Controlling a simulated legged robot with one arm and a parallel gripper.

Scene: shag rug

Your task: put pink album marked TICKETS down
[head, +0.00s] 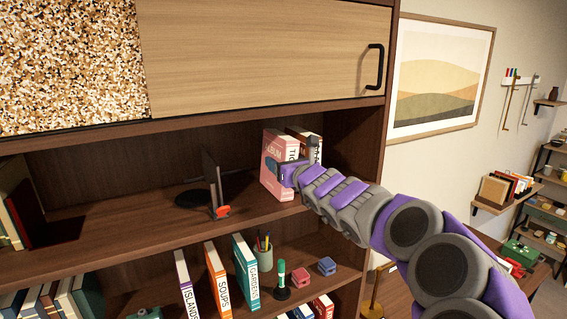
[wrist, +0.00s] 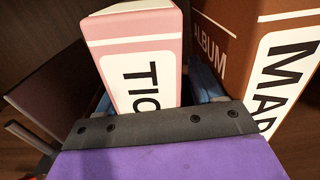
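The pink album (head: 273,160) stands upright in the right part of the open shelf in the head view. Its white spine label, partly readable as "TIC", shows close up in the wrist view (wrist: 138,55). My gripper (head: 292,174) is at its spine, with one blue finger on each side, and appears shut on it. The fingertips are largely hidden. I cannot tell whether the album's bottom edge touches the shelf board (head: 120,233) or is slightly above it.
A brown album marked "MAP..." (wrist: 232,55) stands close to the right of the pink album. A dark bookend-like stand (head: 210,180) with a red-orange item (head: 221,211) is to the left. Shelf room lies between them. A cabinet door (head: 260,50) is above.

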